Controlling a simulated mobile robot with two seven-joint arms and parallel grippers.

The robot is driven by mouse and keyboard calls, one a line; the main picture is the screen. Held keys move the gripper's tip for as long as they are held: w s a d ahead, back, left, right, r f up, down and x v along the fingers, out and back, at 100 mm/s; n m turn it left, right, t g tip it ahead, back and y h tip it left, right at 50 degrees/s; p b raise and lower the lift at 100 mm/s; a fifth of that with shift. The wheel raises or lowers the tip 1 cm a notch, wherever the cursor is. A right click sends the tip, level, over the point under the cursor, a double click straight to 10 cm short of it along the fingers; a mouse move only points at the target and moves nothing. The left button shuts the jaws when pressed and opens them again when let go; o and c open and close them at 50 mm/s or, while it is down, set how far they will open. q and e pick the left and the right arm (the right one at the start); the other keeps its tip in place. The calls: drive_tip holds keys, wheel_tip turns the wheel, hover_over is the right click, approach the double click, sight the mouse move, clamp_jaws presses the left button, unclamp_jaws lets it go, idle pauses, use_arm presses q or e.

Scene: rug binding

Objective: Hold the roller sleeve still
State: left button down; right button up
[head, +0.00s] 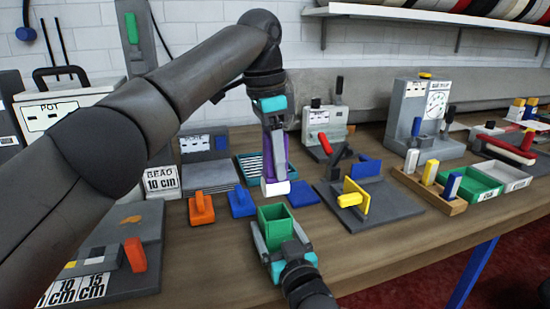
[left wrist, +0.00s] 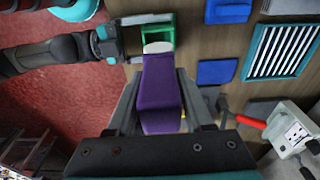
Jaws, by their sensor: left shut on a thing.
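A purple block-shaped piece (head: 281,158) with a white lower end hangs in my left gripper (head: 274,150), which is shut on it. The left wrist view shows the purple piece (left wrist: 160,98) between the fingers, its white tip pointing at the green piece. A green hollow, open-topped square piece (head: 277,232), which may be the roller sleeve, stands below and in front. My right gripper (head: 279,236) has a finger against each side of it and looks shut on it. In the head view the white end shows above the green opening, apart from it.
An orange block (head: 201,209) and blue blocks (head: 242,202) lie behind the green piece. A grey plate with a yellow upright (head: 353,203) stands right. Green and grey trays (head: 472,185) are further right. The table's front strip on the right is clear.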

drive_tip(key=shift+o, duration=1)
drive_tip(key=shift+s, duration=0.1)
